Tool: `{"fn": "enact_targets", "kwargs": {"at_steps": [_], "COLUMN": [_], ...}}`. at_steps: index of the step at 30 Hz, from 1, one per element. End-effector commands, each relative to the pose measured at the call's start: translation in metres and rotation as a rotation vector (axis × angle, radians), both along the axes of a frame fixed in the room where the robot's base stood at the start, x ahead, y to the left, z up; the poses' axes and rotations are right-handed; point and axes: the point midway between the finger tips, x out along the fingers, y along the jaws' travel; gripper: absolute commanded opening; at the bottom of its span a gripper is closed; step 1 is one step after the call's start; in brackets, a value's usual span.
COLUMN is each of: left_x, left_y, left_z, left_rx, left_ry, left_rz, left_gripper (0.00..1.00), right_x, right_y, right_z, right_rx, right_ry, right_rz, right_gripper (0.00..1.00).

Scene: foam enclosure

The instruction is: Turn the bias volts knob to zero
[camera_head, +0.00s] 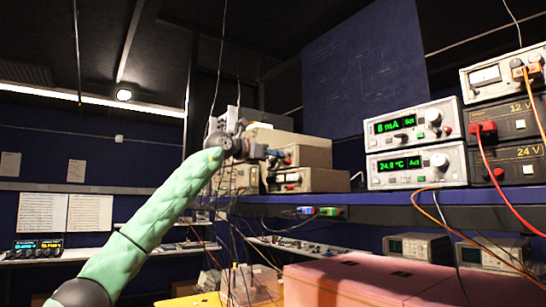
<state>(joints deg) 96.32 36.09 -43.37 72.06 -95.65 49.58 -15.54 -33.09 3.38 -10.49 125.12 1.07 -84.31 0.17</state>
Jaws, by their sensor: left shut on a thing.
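My left arm comes in from the lower left in its green sleeve. My left gripper (274,153) is at the front panel of the upper beige instrument (308,155) on the blue shelf. Its fingers are shut on a small knob there, taken as the bias volts knob. The knob is mostly hidden by the fingers, and its label and pointer cannot be read. My right gripper is not in view.
A lower beige instrument (310,180) sits under the upper one. To the right are two meters with green displays, reading 8 mA (411,123) and 24.9 °C (415,166), and 12 V and 24 V supplies with cables. Pink foam (345,280) lies below the blue shelf (410,198).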

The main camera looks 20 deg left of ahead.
Motion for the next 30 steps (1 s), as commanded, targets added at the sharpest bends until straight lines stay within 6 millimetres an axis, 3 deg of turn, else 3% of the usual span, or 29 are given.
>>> {"fn": "enact_targets", "kwargs": {"at_steps": [9, 18, 30], "left_x": [0.0, 0.0, 0.0], "left_y": [0.001, 0.002, 0.002], "left_z": [0.0, 0.0, 0.0], "left_rx": [-0.226, -0.403, -0.656], "left_ry": [0.172, 0.31, 0.504], "left_rz": [0.0, 0.001, 0.0], "left_gripper": [0.0, 0.0, 0.0], "right_x": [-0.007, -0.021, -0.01], "right_y": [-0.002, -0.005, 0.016], "right_z": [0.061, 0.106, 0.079], "right_rx": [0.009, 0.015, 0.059], "right_ry": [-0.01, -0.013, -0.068], "right_rz": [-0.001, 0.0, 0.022], "right_gripper": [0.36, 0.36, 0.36]}}
